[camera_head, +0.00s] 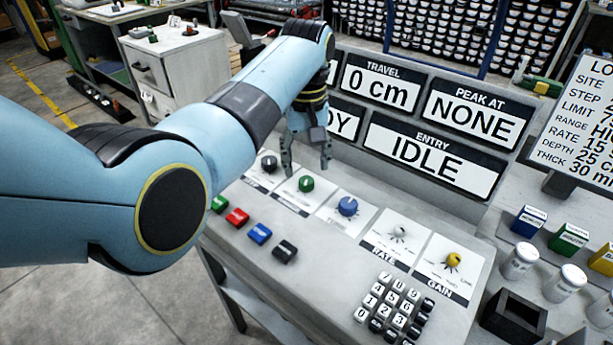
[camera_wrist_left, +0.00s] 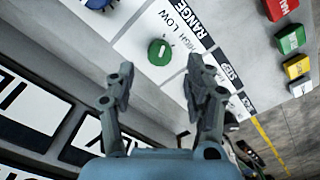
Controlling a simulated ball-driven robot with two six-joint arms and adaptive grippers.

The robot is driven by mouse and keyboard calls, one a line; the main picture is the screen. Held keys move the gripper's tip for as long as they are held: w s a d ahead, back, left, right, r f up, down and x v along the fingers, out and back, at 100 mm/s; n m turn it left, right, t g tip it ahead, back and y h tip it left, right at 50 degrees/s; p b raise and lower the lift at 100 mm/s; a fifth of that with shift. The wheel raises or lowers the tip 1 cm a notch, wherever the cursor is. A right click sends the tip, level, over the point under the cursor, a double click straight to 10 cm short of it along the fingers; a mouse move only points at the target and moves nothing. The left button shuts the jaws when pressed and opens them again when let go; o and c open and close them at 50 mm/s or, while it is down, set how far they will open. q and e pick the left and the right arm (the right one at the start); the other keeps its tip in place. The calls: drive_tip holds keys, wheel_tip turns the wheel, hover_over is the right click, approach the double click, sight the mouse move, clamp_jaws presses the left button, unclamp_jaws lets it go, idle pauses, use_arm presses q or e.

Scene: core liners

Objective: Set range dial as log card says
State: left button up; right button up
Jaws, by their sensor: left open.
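The range dial is a round green knob (camera_head: 306,184) on a white plate of the sloped console. In the left wrist view the green knob (camera_wrist_left: 160,52) sits beside the words HIGH, LOW and RANGE; which mark its pointer meets is too small to tell. The log card (camera_head: 577,125) stands at the right, cut off by the picture edge; its RANGE line begins with "HI". My left gripper (camera_head: 307,163) is open and empty above the green knob. In the left wrist view its fingers (camera_wrist_left: 161,74) are apart, with the knob beyond their tips. My right gripper is not in view.
Beside the green knob are a dark knob (camera_head: 269,162) and a blue knob (camera_head: 347,206). A yellow knob (camera_head: 452,259), a keypad (camera_head: 395,308) and several coloured buttons (camera_head: 259,233) share the console. The display panel (camera_head: 427,159) rises behind, reading IDLE. Small boxes and jars stand right.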

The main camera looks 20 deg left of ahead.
sight(306, 180)
use_arm(q)
drive_tip(key=shift+f, duration=2.3)
drive_tip(key=shift+c, duration=0.4)
clamp_jaws()
